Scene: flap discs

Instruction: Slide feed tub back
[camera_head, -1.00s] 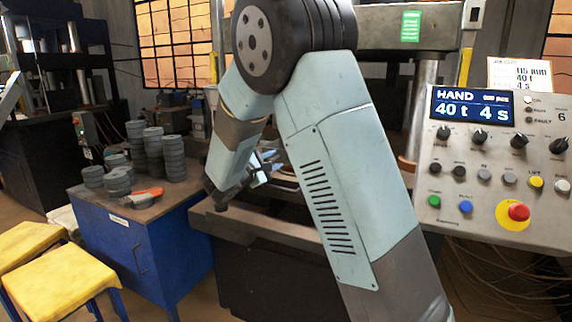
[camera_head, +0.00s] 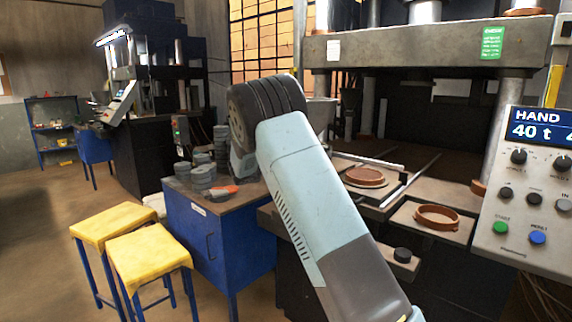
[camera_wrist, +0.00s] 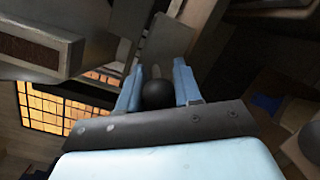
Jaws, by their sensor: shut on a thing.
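In the wrist view, the two pale blue fingers of my gripper (camera_wrist: 158,88) stand on either side of a black round knob (camera_wrist: 158,94) and are shut on it. A grey flat piece (camera_wrist: 167,48) extends beyond the knob. I cannot tell from this view whether the knob belongs to the feed tub. In the head view my gripper is hidden behind my arm. A light grey tub-like shape (camera_head: 320,113), possibly the feed tub, shows partly behind my arm, beside the press.
The press bed carries a brown ring mould (camera_head: 437,217) and a brown filled round (camera_head: 366,176). A black knob (camera_head: 403,255) sits at its front. A control panel (camera_head: 530,195) stands right. A blue cabinet (camera_head: 225,245) with grey disc stacks and yellow stools (camera_head: 148,258) stand left.

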